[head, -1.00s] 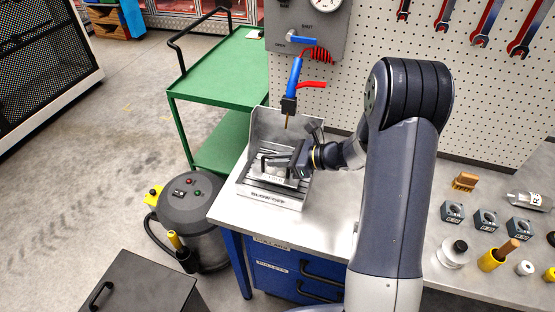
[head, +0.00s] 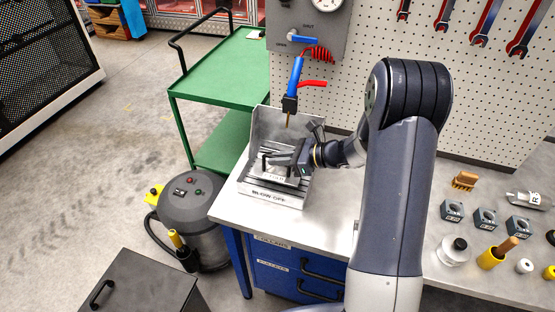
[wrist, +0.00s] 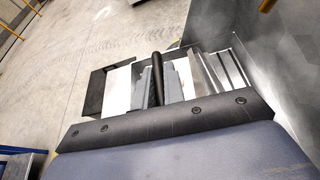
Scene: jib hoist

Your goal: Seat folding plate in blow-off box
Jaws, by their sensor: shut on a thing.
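The blow-off box (head: 272,200) is a grey metal tray with a slatted floor, raised back and side walls and a "BLOW OFF" label on its front. It stands at the left end of the workbench. My gripper (head: 268,162) is inside the box area, low over the slats, and shut on the folding plate (head: 274,175), a small light-grey metal piece. In the wrist view the plate (wrist: 172,82) shows beside a dark finger, with the box slats (wrist: 222,72) to its right. My gripper hides part of the plate, and I cannot tell whether it touches the slats.
A blue air gun (head: 294,78) with a red lever hangs above the box from a grey panel (head: 330,35). A green cart (head: 215,70) stands behind left, a grey vacuum (head: 190,205) left of the bench. Marked blocks (head: 485,219) and small tools sit on the right of the bench.

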